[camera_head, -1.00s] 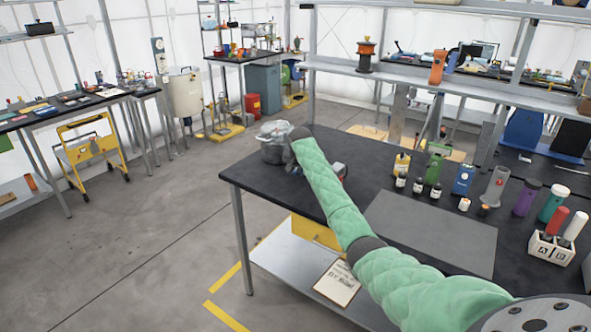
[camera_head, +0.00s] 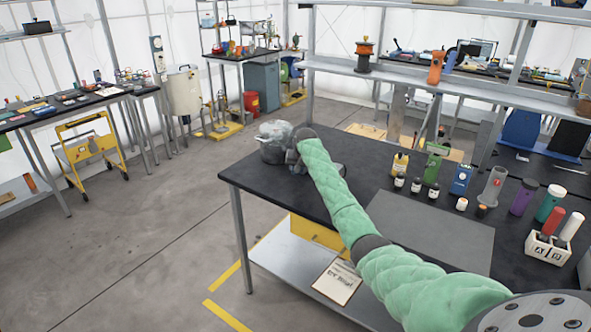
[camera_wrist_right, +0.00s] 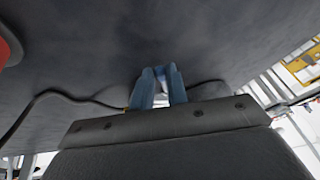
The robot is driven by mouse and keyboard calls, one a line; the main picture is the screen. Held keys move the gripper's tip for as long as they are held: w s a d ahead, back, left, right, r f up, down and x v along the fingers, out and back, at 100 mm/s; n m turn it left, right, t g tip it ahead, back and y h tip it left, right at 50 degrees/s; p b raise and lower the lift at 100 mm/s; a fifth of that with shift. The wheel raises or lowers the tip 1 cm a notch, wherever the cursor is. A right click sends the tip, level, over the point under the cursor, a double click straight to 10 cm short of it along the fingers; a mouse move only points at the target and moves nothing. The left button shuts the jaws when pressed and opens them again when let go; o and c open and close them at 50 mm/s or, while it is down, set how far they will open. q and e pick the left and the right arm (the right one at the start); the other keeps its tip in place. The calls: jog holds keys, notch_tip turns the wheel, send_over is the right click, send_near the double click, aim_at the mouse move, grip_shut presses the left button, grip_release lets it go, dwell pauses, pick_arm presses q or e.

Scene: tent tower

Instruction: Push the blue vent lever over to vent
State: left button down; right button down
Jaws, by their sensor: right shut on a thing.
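My right arm comes in from the lower right in the head view and reaches the far left corner of the black bench; its gripper is hidden behind the wrist there. In the right wrist view my right gripper (camera_wrist_right: 160,88) has its two blue-grey fingers close together on a small blue piece (camera_wrist_right: 161,74), which looks like the blue vent lever. Only a bit of it shows, so its position is unclear. A grey pot-like vessel (camera_head: 272,153) stands beside my wrist in the head view. My left gripper is not in view.
The black bench (camera_head: 262,190) carries bottles (camera_head: 400,165), a blue device (camera_head: 461,180) and a white block (camera_head: 545,247) to the right of my arm. A grey mat (camera_head: 455,240) lies clear. A dark cable (camera_wrist_right: 45,95) runs near my gripper in the wrist view.

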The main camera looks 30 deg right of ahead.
jog(key=c, duration=1.4)
grip_release()
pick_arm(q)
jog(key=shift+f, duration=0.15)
pick_arm(e)
jog(key=shift+r, duration=0.1)
